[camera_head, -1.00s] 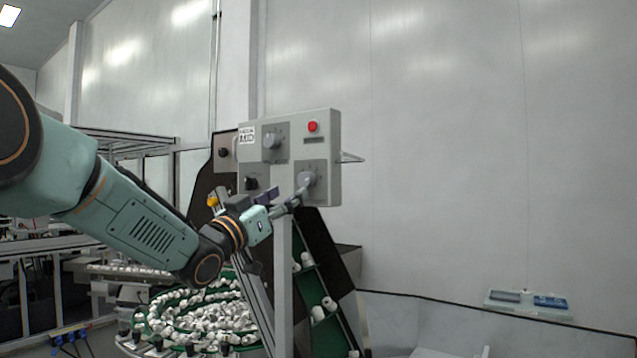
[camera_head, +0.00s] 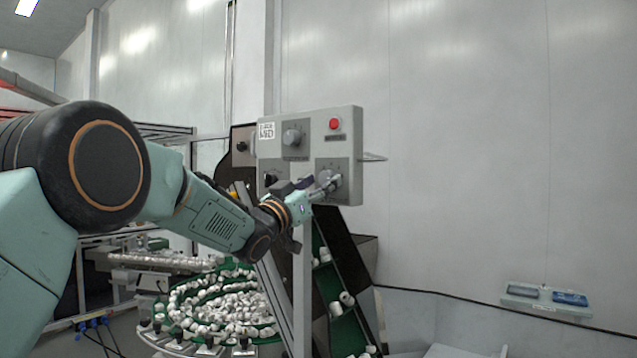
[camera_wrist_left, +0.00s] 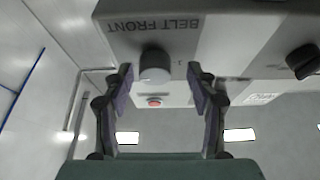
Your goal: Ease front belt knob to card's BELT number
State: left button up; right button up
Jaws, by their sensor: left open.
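In the head view the gripper (camera_head: 322,188) is at the lower right plate of the grey control box and partly covers the knob (camera_head: 332,176). The white card (camera_head: 266,131) is on the box's upper left; its writing is too small to read surely. My right gripper is not in view.
The box also carries an upper grey knob (camera_head: 292,137), a red button (camera_head: 334,124) and a black knob (camera_head: 270,178). Below are a green inclined conveyor (camera_head: 345,330) and a round feeder full of white caps (camera_head: 215,305). Open space lies right of the box.

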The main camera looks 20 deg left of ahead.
pick_arm(q)
jog(key=shift+s+d+r, duration=0.1)
jog(key=shift+d, duration=0.35)
jog(key=c, duration=0.5)
jog(key=shift+a, duration=0.3)
jog(key=c, duration=0.4)
jog(key=shift+d, duration=0.2)
jog(key=shift+c, duration=1.3)
